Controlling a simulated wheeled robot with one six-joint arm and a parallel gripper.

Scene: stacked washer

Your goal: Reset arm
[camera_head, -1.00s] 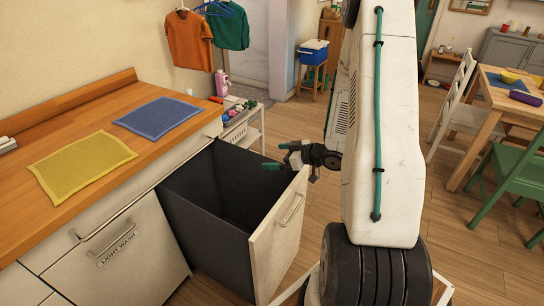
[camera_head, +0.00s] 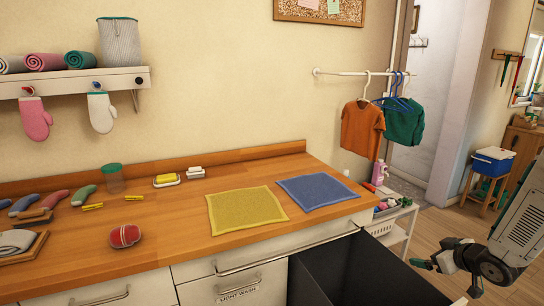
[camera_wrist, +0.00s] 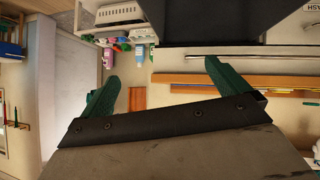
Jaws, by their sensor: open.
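My gripper (camera_head: 428,264) is at the lower right in the head view, beside the open dark drawer bin (camera_head: 355,272). Its green fingers are apart and nothing is between them. In the wrist view, the two green fingers of my gripper (camera_wrist: 160,82) are spread wide with empty space between. Part of my arm shows at the right edge in the head view. The wrist view looks rotated, with the dark bin (camera_wrist: 205,22) at its top.
A wooden counter (camera_head: 170,240) holds a yellow cloth (camera_head: 245,209), a blue cloth (camera_head: 316,191) and a red bundle (camera_head: 125,236). A white cart (camera_head: 393,225) stands beyond the bin. An orange shirt (camera_head: 362,130) hangs on a wall rail.

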